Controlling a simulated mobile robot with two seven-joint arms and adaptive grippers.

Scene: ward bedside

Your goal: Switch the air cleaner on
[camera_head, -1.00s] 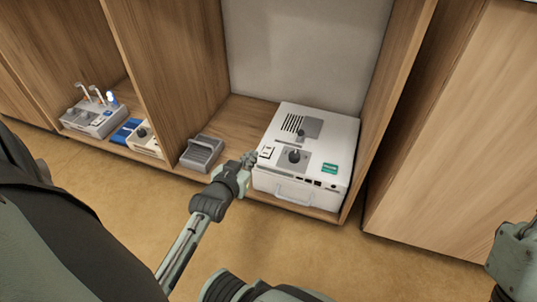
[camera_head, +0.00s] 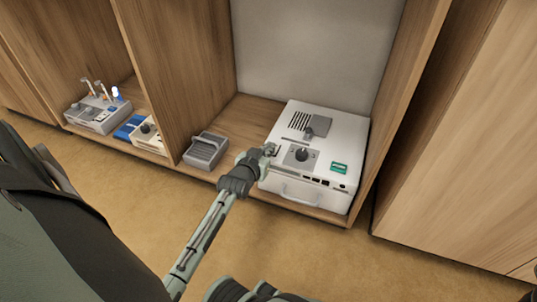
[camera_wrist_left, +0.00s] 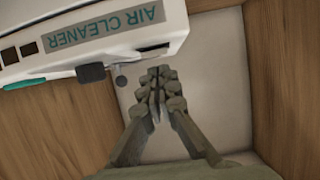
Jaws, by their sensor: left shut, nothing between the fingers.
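The air cleaner (camera_head: 350,133) is a white box on the low shelf, with a dark dial (camera_head: 301,154), a grey lever (camera_head: 318,127), a vent and a green label on it. My left gripper (camera_head: 269,150) is shut and empty at the left edge of its top. It covers most of the small switch plate there, and I cannot tell whether it touches. In the left wrist view the closed fingers (camera_wrist_left: 158,84) are in front, beside the cleaner, whose "AIR CLEANER" label (camera_wrist_left: 104,27) appears upside down.
A grey device (camera_head: 206,150) stands left of the cleaner in the same bay. A wooden divider (camera_head: 175,80) separates it from a bay with a blue-and-cream device (camera_head: 148,132) and a grey unit with upright parts (camera_head: 98,114). The floor in front is clear.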

